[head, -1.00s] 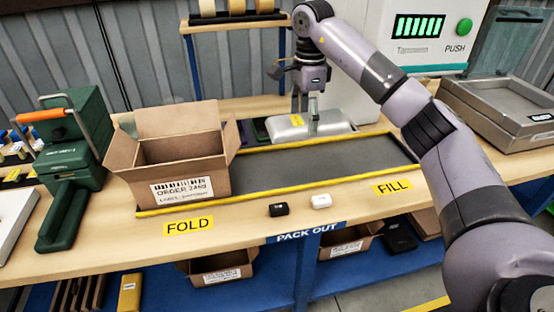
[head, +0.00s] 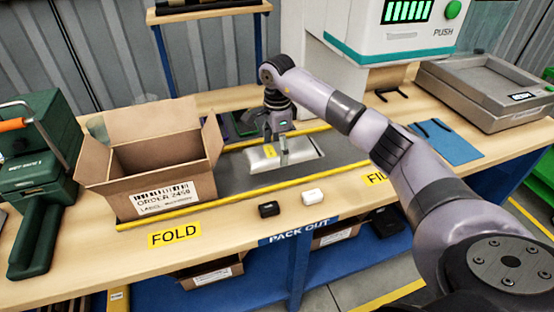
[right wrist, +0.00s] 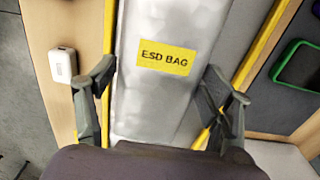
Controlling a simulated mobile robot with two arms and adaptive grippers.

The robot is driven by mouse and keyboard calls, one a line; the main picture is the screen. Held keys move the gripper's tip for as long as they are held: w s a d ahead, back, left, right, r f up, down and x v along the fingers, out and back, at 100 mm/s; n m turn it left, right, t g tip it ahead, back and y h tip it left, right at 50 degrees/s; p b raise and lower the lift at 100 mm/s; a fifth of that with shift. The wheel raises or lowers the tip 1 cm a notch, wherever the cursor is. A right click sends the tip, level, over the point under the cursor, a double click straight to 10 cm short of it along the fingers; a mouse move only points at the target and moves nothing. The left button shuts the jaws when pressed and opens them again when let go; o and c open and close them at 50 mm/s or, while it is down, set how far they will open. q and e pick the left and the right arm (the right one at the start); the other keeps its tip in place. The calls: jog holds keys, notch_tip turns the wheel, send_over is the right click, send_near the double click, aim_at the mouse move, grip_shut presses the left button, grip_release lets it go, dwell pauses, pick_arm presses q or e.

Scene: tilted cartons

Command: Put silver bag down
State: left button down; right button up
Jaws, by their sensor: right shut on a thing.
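The silver bag (head: 306,147) lies flat over the grey mat (head: 232,178), just right of the open carton (head: 160,187). In the right wrist view the bag (right wrist: 150,100) carries a yellow ESD BAG label. My right gripper (head: 277,153) points down at the bag and is shut on it, with one finger on each side in the right wrist view (right wrist: 163,85). I cannot tell whether the bag's underside touches the mat. My left gripper is not in view.
Yellow strips edge the mat. A black item (head: 269,209) and a white item (head: 313,196) lie in front of it. A green machine (head: 40,150) stands left, a grey tray (head: 490,90) back right, and a blue sheet (head: 445,142) right.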

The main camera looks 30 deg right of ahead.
jog(key=shift+f, duration=2.5)
jog(key=o, duration=1.1)
jog(key=shift+f, duration=0.15)
